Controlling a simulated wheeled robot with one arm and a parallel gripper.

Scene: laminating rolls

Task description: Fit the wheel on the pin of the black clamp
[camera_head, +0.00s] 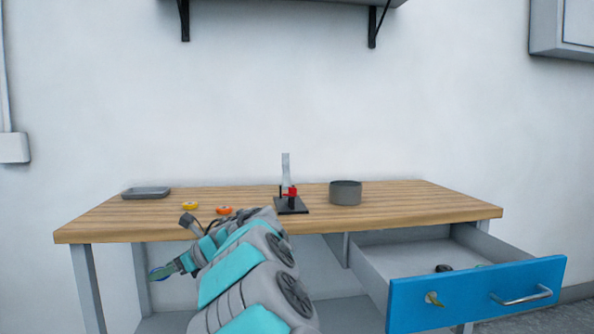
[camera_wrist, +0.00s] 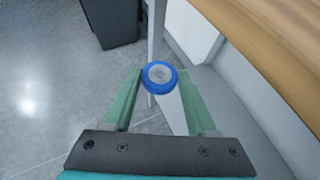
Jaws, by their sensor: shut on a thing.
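My gripper (camera_wrist: 160,88) is shut on a blue wheel (camera_wrist: 159,76) with a pale grey hub, held between the tips of its green fingers. In the head view my gripper (camera_head: 163,271) hangs to the left, below the tabletop's front edge, apart from the stand. A small stand (camera_head: 291,207) with a black base sits near the middle of the table. It carries a pale upright and a red part with dark pieces. Which piece is the black clamp, and its pin, is too small to tell.
A yellow ring (camera_head: 190,206) and an orange ring (camera_head: 224,211) lie on the wooden table (camera_head: 420,205) left of the stand. A grey tray (camera_head: 147,192) is far left; a grey round container (camera_head: 345,193) stands right. The blue-fronted drawer (camera_head: 465,298) sticks out, open, with small items inside.

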